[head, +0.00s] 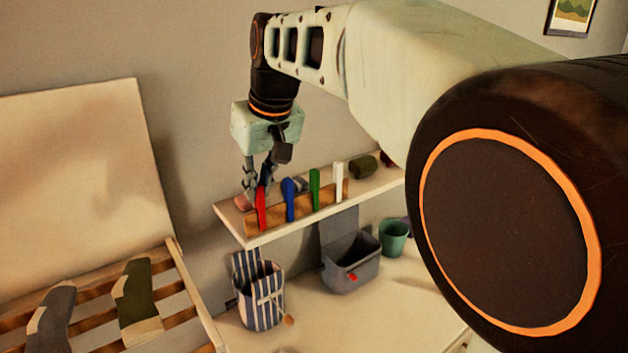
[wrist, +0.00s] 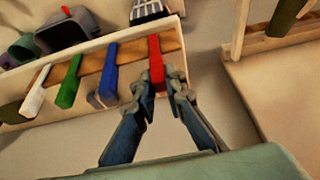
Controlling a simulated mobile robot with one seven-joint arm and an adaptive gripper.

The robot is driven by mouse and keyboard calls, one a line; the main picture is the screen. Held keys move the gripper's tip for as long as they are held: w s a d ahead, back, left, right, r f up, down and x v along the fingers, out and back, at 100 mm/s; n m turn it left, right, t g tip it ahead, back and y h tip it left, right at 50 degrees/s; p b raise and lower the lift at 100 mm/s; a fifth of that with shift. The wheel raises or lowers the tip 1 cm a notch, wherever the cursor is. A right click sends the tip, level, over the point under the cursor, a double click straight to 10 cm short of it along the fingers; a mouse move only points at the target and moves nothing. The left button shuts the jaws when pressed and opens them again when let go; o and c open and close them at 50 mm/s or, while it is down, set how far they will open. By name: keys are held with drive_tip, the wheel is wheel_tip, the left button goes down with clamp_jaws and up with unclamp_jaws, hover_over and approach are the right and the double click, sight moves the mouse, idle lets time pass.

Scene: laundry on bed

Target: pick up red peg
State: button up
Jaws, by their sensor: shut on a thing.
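The red peg (head: 262,208) stands at the left end of a row of pegs on a wooden rail on the shelf. My gripper (head: 256,190) is above and around its upper part. In the wrist view the red peg (wrist: 156,62) runs between the fingertips of my gripper (wrist: 160,84), which are shut on its near end. The peg still appears to be at the rail.
Blue (head: 289,200), green (head: 314,190) and white (head: 338,182) pegs stand to the right on the rail (head: 275,218). The shelf (head: 257,240) also holds a dark green roll (head: 364,167). Below are a striped basket (head: 259,297), a grey bin (head: 350,267) and a green cup (head: 393,238).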

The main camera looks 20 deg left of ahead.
drive_tip(key=shift+r+p, duration=0.55)
drive_tip(key=shift+r, duration=4.05)
